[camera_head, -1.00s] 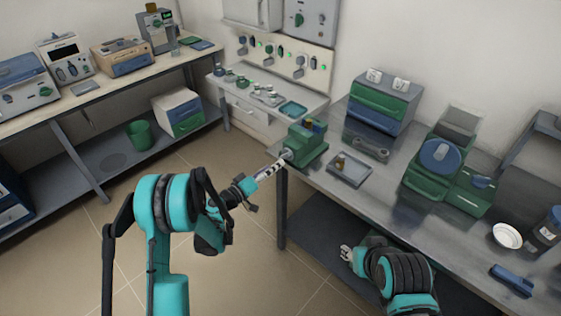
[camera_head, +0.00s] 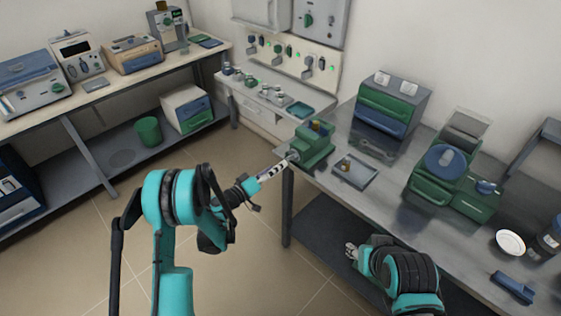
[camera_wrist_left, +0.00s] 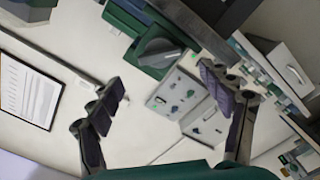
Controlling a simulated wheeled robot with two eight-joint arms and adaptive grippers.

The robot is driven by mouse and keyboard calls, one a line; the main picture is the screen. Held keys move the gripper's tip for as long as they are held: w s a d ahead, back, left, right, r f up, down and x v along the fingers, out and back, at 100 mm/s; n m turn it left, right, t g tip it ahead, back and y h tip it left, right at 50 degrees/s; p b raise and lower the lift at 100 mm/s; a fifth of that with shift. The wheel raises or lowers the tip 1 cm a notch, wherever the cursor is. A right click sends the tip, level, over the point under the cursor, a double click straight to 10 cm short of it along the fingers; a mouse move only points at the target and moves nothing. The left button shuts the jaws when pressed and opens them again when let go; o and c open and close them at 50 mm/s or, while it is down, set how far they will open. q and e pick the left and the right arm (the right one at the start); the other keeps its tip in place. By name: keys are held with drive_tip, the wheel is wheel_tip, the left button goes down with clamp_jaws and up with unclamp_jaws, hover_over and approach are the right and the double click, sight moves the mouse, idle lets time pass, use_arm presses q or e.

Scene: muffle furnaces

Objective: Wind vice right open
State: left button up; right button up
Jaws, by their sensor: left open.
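The green vice (camera_head: 313,147) stands at the near left corner of the metal bench (camera_head: 395,195). Its grey round screw end (camera_head: 292,156) faces my left arm. My left gripper (camera_head: 280,168) is just in front of that end; contact cannot be told. In the left wrist view, my left gripper (camera_wrist_left: 165,100) has its fingers spread wide with nothing between them. A green body with a dark grey knob (camera_wrist_left: 160,52), which looks like the vice, lies beyond the fingers toward the top. My right gripper (camera_head: 351,250) is low, beside the bench's lower shelf, and mostly hidden by its own arm.
A grey tray (camera_head: 372,172) with a small brass-coloured piece lies right of the vice. A drawer unit (camera_head: 393,103) and a green machine (camera_head: 450,175) stand farther along the bench. A wall panel (camera_head: 285,55) with knobs is behind. The floor between benches is clear.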

sight(289, 158)
use_arm(q)
drive_tip(key=b+x, duration=0.2)
drive_tip(key=x, duration=0.5)
drive_tip(key=shift+w+d, duration=0.15)
drive_tip(key=shift+w, duration=0.05)
drive_tip(key=c, duration=1.2)
drive_tip(key=shift+o, duration=0.2)
